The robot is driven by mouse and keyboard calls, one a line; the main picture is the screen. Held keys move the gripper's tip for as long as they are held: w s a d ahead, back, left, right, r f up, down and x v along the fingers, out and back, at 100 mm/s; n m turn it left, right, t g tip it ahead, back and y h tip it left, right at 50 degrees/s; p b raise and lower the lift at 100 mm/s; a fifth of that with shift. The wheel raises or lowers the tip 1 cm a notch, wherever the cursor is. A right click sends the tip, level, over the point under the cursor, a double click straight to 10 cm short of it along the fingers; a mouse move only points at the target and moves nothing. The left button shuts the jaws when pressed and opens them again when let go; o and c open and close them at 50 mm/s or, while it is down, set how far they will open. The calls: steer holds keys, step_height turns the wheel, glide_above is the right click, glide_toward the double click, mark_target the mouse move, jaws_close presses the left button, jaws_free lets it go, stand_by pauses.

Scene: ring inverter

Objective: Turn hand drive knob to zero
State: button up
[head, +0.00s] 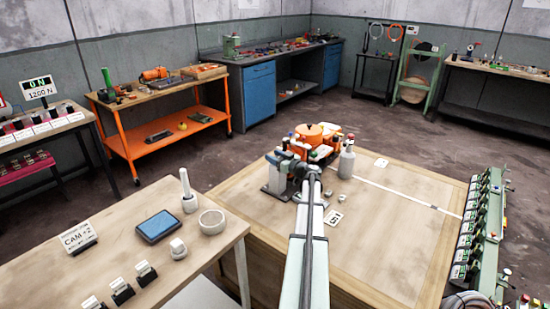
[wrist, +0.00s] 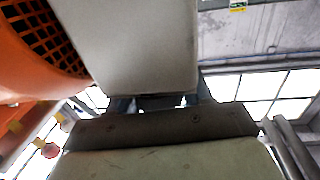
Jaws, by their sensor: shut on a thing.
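The orange machine (head: 318,131) stands at the back of the wooden platform in the head view. Its orange housing with a dark grille (wrist: 45,35) fills the upper left of the wrist view. My gripper (head: 306,168) is at the near side of this machine. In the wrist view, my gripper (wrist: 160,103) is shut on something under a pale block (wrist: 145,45). The held part is mostly hidden, and I cannot make out whether it is the hand drive knob. No knob marking or zero mark is legible.
A grey bottle (head: 346,163) stands close right of the machine. A small white card (head: 334,217) and small blocks lie on the wooden platform (head: 390,250), whose right part is mostly clear. A green rack (head: 480,230) lines its right edge. A bench (head: 150,270) stands left.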

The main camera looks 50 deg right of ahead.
steer(key=c, duration=0.3)
steer(key=shift+w+n+y, duration=0.1)
steer(key=shift+n+y, duration=0.8)
steer(key=shift+y, duration=0.5)
steer(key=shift+a+n+y, duration=0.2)
steer(key=shift+n+y, duration=0.5)
steer(key=shift+y, duration=0.4)
steer(key=o, duration=0.9)
steer(key=shift+o, duration=0.2)
steer(key=s+d, duration=0.2)
steer(key=s, duration=1.1)
steer(key=shift+s, duration=0.4)
